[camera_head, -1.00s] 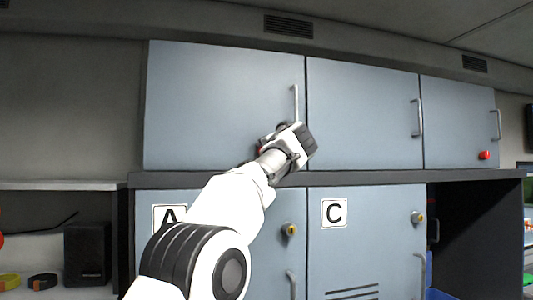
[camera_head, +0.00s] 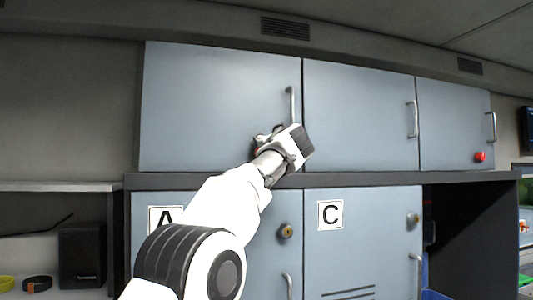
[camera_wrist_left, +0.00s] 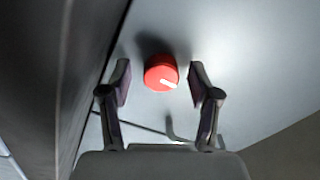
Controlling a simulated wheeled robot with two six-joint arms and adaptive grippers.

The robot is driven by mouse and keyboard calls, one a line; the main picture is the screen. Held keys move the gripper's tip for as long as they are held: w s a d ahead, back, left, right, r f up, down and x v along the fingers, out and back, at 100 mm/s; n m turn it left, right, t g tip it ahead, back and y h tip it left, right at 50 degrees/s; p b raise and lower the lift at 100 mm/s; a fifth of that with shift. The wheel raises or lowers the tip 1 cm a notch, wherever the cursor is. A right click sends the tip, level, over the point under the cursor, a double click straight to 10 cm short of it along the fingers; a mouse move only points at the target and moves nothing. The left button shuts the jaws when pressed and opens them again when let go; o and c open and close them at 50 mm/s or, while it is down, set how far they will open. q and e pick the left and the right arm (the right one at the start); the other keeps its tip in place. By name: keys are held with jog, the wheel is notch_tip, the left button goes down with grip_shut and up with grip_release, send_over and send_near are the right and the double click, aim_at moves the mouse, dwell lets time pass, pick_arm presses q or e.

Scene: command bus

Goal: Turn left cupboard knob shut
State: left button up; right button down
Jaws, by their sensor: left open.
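The left cupboard (camera_head: 215,100) is a blue-grey upper door with a vertical handle at its right edge; it looks closed. Its red round knob (camera_wrist_left: 160,73) shows in the left wrist view, with a white pointer mark slanting toward the lower right of that picture. In the head view the knob is almost wholly hidden behind my left gripper (camera_head: 262,143), at the door's lower right. In the wrist view the open left fingers (camera_wrist_left: 160,84) stand on either side of the knob, with visible gaps. My right gripper is not in view.
Two more upper doors (camera_head: 358,112) stand to the right, the far one with a red knob (camera_head: 480,156). A dark ledge (camera_head: 380,178) runs below, above lower lockers marked A and C (camera_head: 330,214). The left door's handle (camera_head: 291,103) is close to my gripper.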

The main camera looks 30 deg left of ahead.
pick_arm(q)
jog(key=v, duration=1.1)
jog(key=shift+s+d, duration=0.2)
jog(key=shift+s+d, duration=0.1)
jog(key=shift+f, duration=0.1)
